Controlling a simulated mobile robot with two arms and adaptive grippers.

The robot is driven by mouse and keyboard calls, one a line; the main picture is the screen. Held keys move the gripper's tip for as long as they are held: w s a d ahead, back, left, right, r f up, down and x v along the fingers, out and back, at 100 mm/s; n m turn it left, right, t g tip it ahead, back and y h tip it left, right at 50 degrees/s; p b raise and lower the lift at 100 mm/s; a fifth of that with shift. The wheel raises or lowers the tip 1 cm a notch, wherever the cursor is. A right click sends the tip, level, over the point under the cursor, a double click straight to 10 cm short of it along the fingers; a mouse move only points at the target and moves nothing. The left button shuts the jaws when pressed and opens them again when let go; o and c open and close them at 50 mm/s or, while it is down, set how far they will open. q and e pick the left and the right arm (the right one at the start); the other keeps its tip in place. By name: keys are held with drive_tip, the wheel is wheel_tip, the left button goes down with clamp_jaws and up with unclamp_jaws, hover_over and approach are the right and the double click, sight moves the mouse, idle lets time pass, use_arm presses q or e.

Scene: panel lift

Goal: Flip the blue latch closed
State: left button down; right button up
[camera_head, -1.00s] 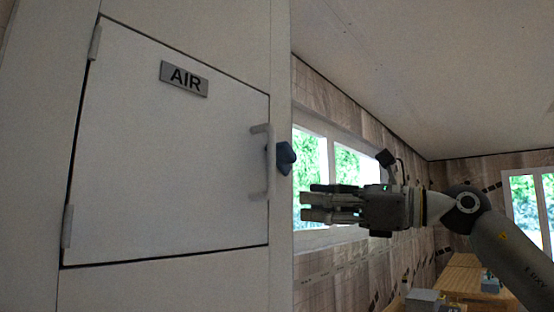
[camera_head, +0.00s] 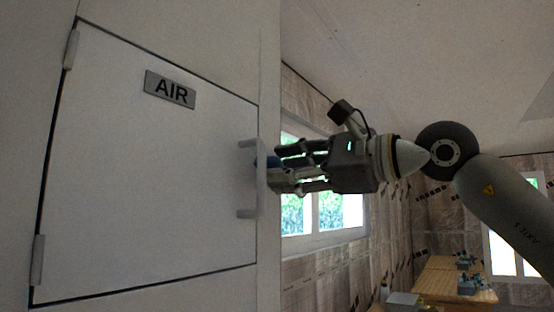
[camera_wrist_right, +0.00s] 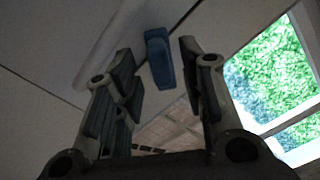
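The blue latch (camera_head: 268,161) sits at the right edge of the white AIR panel door (camera_head: 150,180), partly hidden behind the door handle and my fingers in the head view. The wrist view shows the latch (camera_wrist_right: 159,58) as a long blue knob between my right fingertips and slightly beyond them. My right gripper (camera_head: 281,168) comes in from the right, level with the latch. Its fingers (camera_wrist_right: 160,76) are open, one on each side of the latch, with gaps visible. The door looks shut in its frame. My left gripper is not in view.
A pale vertical handle (camera_head: 261,190) stands out from the door just beside the latch and close to my fingertips. A window (camera_head: 325,212) and a wooden table (camera_head: 440,282) with small objects are behind my right arm.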

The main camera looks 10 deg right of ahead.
drive_tip(key=shift+x, duration=1.15)
drive_tip(key=shift+w, duration=0.1)
clamp_jaws()
drive_tip(key=shift+f+n, duration=0.1)
drive_tip(key=shift+n, duration=0.2)
drive_tip(key=n, duration=0.2)
drive_tip(key=shift+s+a+f+n, duration=0.15)
drive_tip(key=shift+s+f+n, duration=0.05)
drive_tip(key=shift+f+n, duration=0.35)
drive_tip(key=shift+n, duration=0.8)
drive_tip(key=shift+f+n, duration=0.25)
drive_tip(key=shift+n, duration=0.8)
